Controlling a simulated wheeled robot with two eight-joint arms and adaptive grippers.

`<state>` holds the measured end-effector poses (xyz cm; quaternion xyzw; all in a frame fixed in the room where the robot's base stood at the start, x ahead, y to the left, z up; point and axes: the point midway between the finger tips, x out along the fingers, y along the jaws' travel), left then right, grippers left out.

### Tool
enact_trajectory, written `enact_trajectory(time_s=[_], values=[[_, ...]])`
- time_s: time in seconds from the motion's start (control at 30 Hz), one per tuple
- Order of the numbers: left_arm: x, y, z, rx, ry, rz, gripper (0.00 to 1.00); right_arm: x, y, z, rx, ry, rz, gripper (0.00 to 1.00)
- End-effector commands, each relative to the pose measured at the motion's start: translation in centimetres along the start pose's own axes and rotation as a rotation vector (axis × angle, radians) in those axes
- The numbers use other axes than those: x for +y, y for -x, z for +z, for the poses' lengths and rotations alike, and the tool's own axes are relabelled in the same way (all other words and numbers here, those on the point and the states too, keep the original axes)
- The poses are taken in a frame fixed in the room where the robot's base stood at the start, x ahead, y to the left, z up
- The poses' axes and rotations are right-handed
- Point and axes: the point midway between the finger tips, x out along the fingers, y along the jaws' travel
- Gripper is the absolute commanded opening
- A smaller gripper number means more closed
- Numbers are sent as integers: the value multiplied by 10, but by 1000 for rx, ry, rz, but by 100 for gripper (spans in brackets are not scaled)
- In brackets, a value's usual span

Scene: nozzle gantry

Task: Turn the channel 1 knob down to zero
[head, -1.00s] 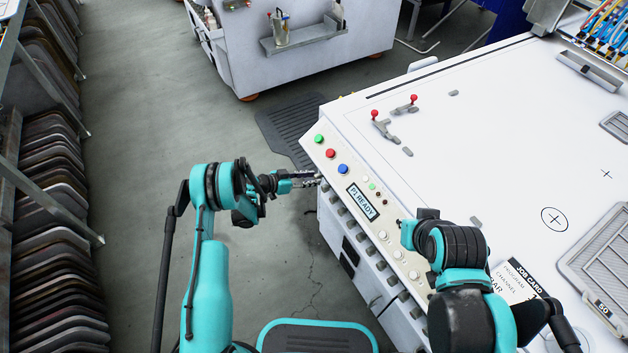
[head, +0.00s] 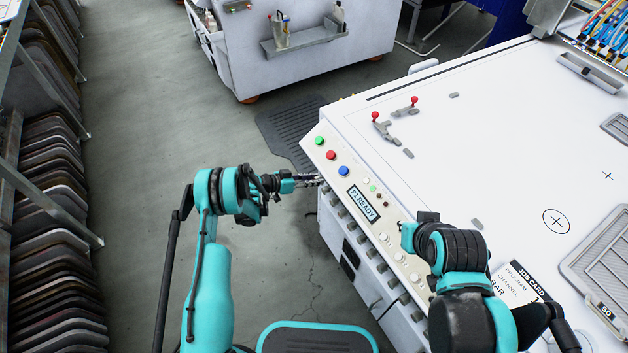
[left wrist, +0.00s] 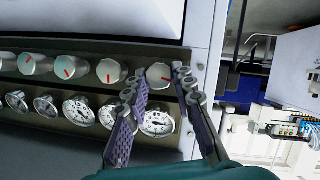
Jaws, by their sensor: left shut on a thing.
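In the left wrist view a row of grey round knobs with red pointer marks runs along the dark panel. My left gripper (left wrist: 158,85) is shut on the end knob (left wrist: 159,76), with one finger on each side of it. In the head view my left gripper (head: 308,180) is at the machine's near front corner, where the knob is hidden. My right arm (head: 452,250) is over the machine's front edge; its fingers do not show.
Several more knobs (left wrist: 109,71) stand close to the left, with white dial gauges (left wrist: 78,110) below them. In the head view the sloped panel has buttons and a P1 READY display (head: 361,202). Open floor (head: 150,120) lies to the left, beside a rack (head: 50,240).

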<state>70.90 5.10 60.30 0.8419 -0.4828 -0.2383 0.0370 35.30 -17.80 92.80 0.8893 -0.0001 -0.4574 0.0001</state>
Motion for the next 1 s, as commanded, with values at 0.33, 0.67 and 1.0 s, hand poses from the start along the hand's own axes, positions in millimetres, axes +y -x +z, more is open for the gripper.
enact_trajectory(time_s=[0.33,0.67,1.0], values=[[0,0,0,0,-2,-2,34,0,0,0,0,0,0,0],[-1,18,0,0,-2,-3,34,0,0,0,0,0,0,0],[-1,90,0,1,-1,-5,34,0,0,0,0,0,0,0]])
